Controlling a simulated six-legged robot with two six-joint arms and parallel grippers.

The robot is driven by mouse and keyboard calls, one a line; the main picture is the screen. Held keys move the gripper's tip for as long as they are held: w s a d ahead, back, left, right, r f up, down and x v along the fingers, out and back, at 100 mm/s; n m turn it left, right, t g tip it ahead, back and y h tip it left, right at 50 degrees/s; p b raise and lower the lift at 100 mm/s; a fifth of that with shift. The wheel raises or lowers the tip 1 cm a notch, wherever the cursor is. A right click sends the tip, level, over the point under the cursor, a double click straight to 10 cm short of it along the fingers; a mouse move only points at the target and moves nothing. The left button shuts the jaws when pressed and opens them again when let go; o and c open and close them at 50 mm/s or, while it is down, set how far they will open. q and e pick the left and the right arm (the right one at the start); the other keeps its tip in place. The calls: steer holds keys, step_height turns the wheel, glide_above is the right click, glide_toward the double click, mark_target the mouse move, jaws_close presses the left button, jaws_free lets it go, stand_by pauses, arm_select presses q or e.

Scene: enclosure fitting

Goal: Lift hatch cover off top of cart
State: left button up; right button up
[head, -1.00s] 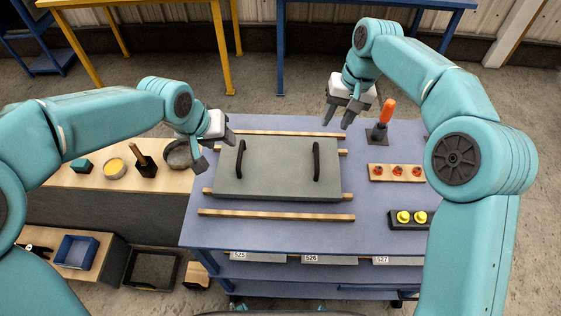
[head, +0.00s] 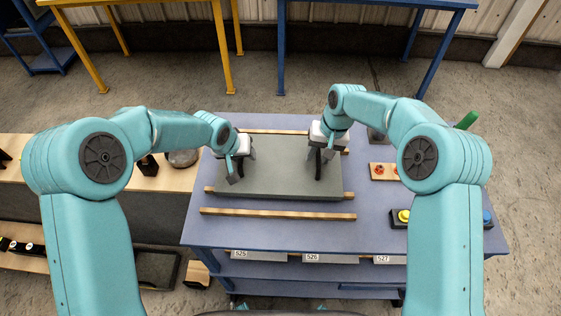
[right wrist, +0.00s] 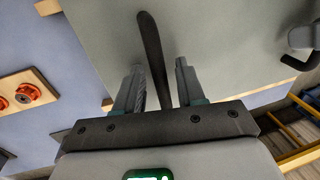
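The hatch cover (head: 278,172), a flat grey-green slab with two black handles, lies on wooden strips on top of the blue cart (head: 282,234). It also fills much of the right wrist view (right wrist: 225,45). My right gripper (head: 318,172) is over the right handle. In the right wrist view its two fingers (right wrist: 158,85) stand apart, one on each side of the black handle (right wrist: 152,45), with gaps showing. My left gripper (head: 236,172) is down at the left handle, which it mostly hides in the head view; I cannot tell whether its fingers are closed.
A wooden strip (head: 278,213) lies in front of the cover. A board with red knobs (head: 382,171) and a yellow button (head: 403,216) are on the cart's right side, partly behind my right arm. A low wooden bench (head: 60,160) stands to the left.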

arm_select(q)
steer(key=shift+a, duration=0.1)
arm_select(e)
steer(key=shift+a, duration=0.15)
arm_select(q)
steer(key=shift+w, duration=0.1)
steer(key=shift+c, duration=0.2)
arm_select(e)
steer(key=shift+w+f, duration=0.1)
steer(key=shift+c, duration=0.3)
arm_select(q)
jaws_close()
arm_select(e)
jaws_close()
arm_select(q)
steer(key=shift+w+r, duration=0.1)
steer(key=shift+r, duration=0.05)
arm_select(e)
steer(key=shift+r, duration=0.2)
